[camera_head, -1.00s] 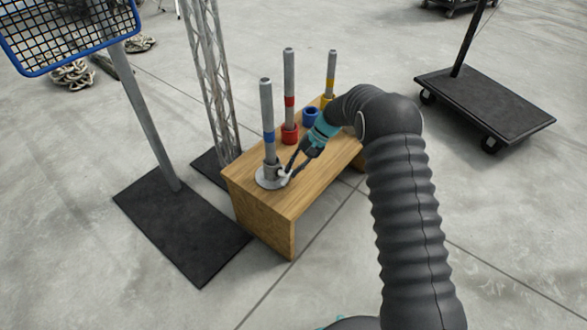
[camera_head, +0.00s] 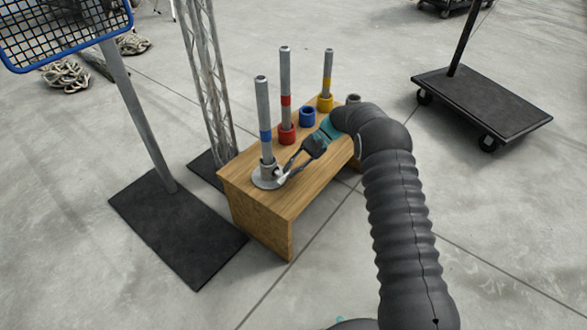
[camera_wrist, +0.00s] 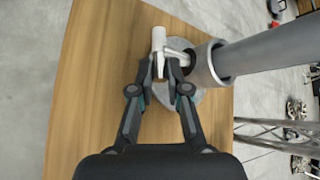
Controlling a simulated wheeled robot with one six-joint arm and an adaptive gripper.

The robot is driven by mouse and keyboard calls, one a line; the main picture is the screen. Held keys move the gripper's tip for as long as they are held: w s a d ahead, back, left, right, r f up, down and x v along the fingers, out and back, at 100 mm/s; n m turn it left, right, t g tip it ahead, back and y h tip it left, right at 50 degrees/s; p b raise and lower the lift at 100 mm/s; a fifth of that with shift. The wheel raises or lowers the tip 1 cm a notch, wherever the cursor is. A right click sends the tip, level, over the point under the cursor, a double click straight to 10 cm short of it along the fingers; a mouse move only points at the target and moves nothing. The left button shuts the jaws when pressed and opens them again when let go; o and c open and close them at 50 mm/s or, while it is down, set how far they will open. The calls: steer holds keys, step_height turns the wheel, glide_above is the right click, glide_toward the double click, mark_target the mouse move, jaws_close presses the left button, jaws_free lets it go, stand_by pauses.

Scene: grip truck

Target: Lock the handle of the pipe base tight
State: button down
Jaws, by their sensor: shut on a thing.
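The pipe base (camera_head: 268,178) is a grey round flange with a collar at the near left end of the wooden bench. A grey pipe (camera_head: 264,115) with a blue band stands upright in it. The base's handle (camera_wrist: 159,40) is a pale T-shaped lever on the side of the collar, clearest in the wrist view. My gripper (camera_head: 286,176) reaches it from the right, and it also shows in the wrist view (camera_wrist: 167,70). Its fingers are closed around the handle's stem. The fingertips partly hide the stem, and the flange lies below.
The wooden bench (camera_head: 240,205) also carries a pipe in a red collar (camera_head: 287,134), a pipe in a yellow collar (camera_head: 325,103) and an empty blue ring (camera_head: 307,117). A lattice truss (camera_head: 208,90) stands behind left. A black cart (camera_head: 480,105) stands at right.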

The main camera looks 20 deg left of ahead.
steer(key=shift+s+a, duration=0.1)
steer(key=shift+a, duration=0.15)
steer(key=c, duration=1.1)
jaws_free()
steer(key=shift+s+a, duration=0.1)
steer(key=shift+w+d, duration=0.25)
steer(key=shift+d, duration=0.1)
steer(key=v, duration=1.1)
steer(key=shift+r, duration=0.25)
steer(key=shift+w+d, duration=0.15)
